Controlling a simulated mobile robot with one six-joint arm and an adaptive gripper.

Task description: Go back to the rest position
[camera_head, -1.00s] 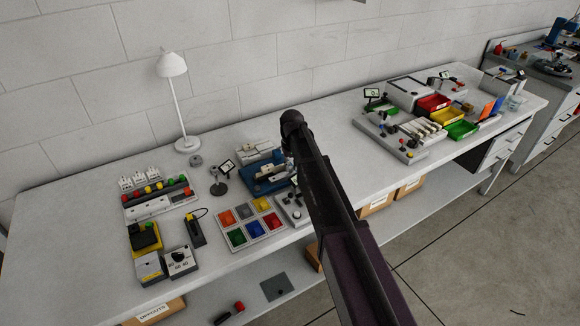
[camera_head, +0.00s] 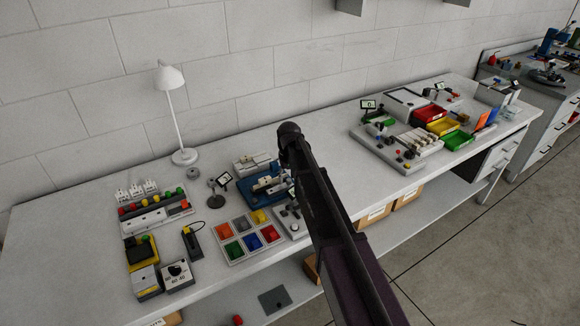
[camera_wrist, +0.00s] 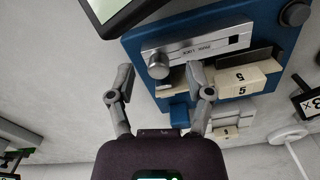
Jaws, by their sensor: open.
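My gripper shows in the wrist view (camera_wrist: 160,85) with its two fingers spread apart and nothing between them. It is in front of a blue fixture (camera_wrist: 190,45) with a silver slide and a round knob. Pale blocks marked 5 (camera_wrist: 245,80) sit on the fixture. I cannot tell how far the fingertips are from it. In the head view my arm reaches over the bench, and the gripper itself is hidden. The blue fixture also shows in the head view (camera_head: 262,190), just left of my arm.
The long bench (camera_head: 330,140) carries a lamp (camera_head: 175,115), a tray of coloured squares (camera_head: 235,243), a button panel (camera_head: 155,215) and a small display on a stand (camera_head: 220,185). Coloured bins (camera_head: 440,125) stand at the right. Bare bench top lies between them.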

